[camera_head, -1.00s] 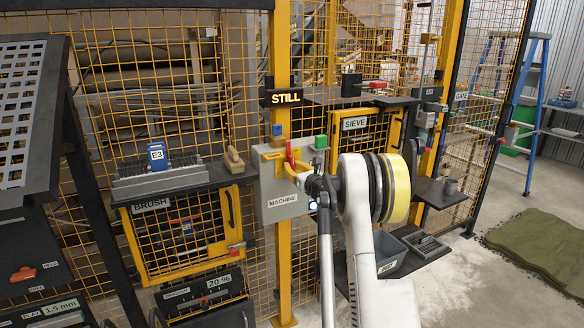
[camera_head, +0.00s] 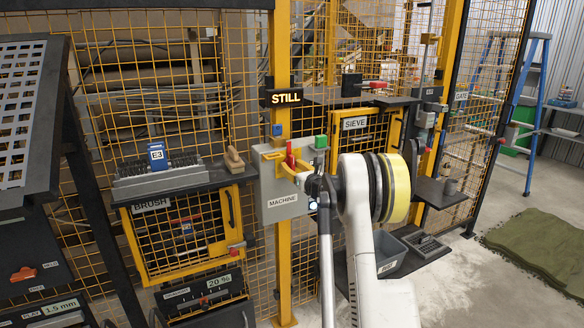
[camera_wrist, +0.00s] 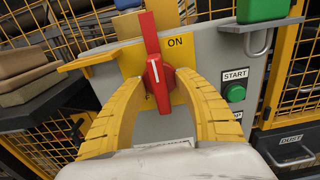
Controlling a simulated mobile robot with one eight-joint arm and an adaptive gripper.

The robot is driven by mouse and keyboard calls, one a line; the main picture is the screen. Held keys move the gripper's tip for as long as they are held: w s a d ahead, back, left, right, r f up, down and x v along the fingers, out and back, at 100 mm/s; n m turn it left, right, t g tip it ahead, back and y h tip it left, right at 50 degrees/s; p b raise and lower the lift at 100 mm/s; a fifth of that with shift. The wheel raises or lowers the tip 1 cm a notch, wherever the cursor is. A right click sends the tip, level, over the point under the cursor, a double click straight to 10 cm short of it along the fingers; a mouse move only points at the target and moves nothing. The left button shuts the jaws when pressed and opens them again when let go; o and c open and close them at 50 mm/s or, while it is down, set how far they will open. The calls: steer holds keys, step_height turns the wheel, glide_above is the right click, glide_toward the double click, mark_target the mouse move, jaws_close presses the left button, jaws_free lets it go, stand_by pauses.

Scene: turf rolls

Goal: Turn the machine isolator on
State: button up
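The machine isolator is a red handle (camera_wrist: 151,38) on a yellow plate (camera_wrist: 179,62) marked ON, on the grey MACHINE box (camera_head: 274,205). In the wrist view the handle stands nearly upright, with its red hub (camera_wrist: 158,76) below and the ON label just right of it. The handle also shows in the head view (camera_head: 290,153). My gripper (camera_wrist: 160,78) has its yellow fingers on both sides of the hub, their tips close against it; it seems shut on the handle. The lower plate lettering is mostly hidden by the fingers.
A green START button (camera_wrist: 235,93) sits right of the isolator, with a green padlock-like block (camera_wrist: 262,10) above it. A yellow ledge (camera_wrist: 103,57) juts out at left. A black sign (camera_head: 284,97) reads STILL.

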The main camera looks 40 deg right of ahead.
steer(key=v, duration=1.2)
steer(key=a+r+n+g+y, duration=0.1)
steer(key=a+r+n+y, duration=0.15)
steer(key=a+n, duration=0.55)
steer(key=a+r+n+g+y, duration=0.1)
steer(key=a+r+n+y, duration=0.2)
steer(key=a, duration=0.9)
steer(key=s+a+f+n+g+y, duration=0.1)
steer(key=s+a+n+g, duration=0.1)
steer(key=s+a+n, duration=0.35)
steer(key=s+a+f+n+g, duration=0.1)
steer(key=s+a+n+g, duration=0.1)
steer(key=a+n, duration=0.65)
steer(key=s+a+f+n+g, duration=0.1)
steer(key=s+a+f+n, duration=0.1)
steer(key=s, duration=0.5)
steer(key=s+a+f+n+g+h, duration=0.1)
steer(key=s+a+f+n+g, duration=0.1)
steer(key=s+a+n, duration=0.2)
steer(key=s+a+f+n+g+h, duration=0.1)
steer(key=s+a+f+n, duration=0.2)
steer(key=s+n, duration=0.4)
steer(key=s+a, duration=0.1)
steer(key=s, duration=0.2)
steer(key=shift+s+n, duration=0.4)
